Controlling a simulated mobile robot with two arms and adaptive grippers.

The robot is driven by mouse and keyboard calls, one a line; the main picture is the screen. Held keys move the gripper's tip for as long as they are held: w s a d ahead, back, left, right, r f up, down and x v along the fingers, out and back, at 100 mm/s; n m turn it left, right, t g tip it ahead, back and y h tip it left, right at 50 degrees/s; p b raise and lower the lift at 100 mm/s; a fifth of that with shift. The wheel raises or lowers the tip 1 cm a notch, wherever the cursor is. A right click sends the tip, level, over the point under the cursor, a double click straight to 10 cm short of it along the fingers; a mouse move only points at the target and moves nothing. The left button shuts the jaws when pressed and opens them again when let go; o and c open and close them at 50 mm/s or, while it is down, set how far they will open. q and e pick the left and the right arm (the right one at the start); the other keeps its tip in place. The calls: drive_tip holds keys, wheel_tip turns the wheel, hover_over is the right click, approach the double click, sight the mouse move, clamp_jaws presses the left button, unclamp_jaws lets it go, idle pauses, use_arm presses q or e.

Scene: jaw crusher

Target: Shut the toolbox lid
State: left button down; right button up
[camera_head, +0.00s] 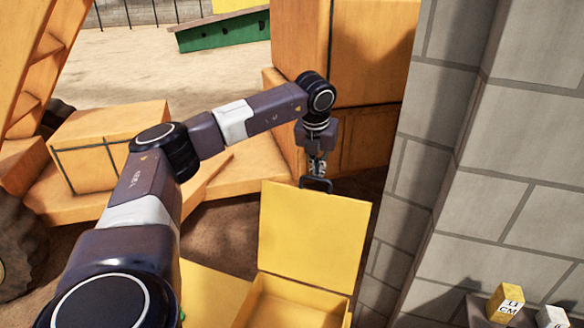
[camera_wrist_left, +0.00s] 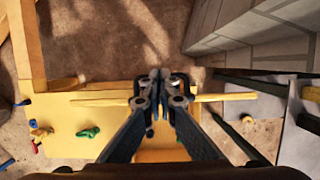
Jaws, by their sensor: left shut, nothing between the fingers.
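The yellow toolbox (camera_head: 300,308) stands at the bottom of the head view, its lid (camera_head: 315,235) raised almost upright. In the left wrist view the lid (camera_wrist_left: 225,97) shows nearly edge-on as a thin yellow bar. My left gripper (camera_head: 317,180) hangs down at the middle of the lid's top edge. In the wrist view its fingertips (camera_wrist_left: 160,76) are together with nothing between them, and the fingers cross over the lid's edge. I cannot tell whether they touch the lid. The fingers hide part of the box interior. My right gripper is in neither view.
A yellow surface (camera_wrist_left: 75,125) left of the box carries small green, red and blue items. A grey block wall (camera_head: 500,190) rises close on the right. Orange machinery (camera_head: 350,60) stands behind the lid. A small yellow carton (camera_head: 505,301) sits at lower right.

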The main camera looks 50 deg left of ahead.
use_arm(q)
drive_tip(key=s+d+f+b, duration=0.2)
drive_tip(key=s+d+b, duration=0.45)
drive_tip(key=s, duration=0.55)
wheel_tip(320, 180, up, 6)
drive_tip(key=p, duration=0.4)
drive_tip(key=shift+s+d, duration=0.25)
idle(0.4)
idle(1.2)
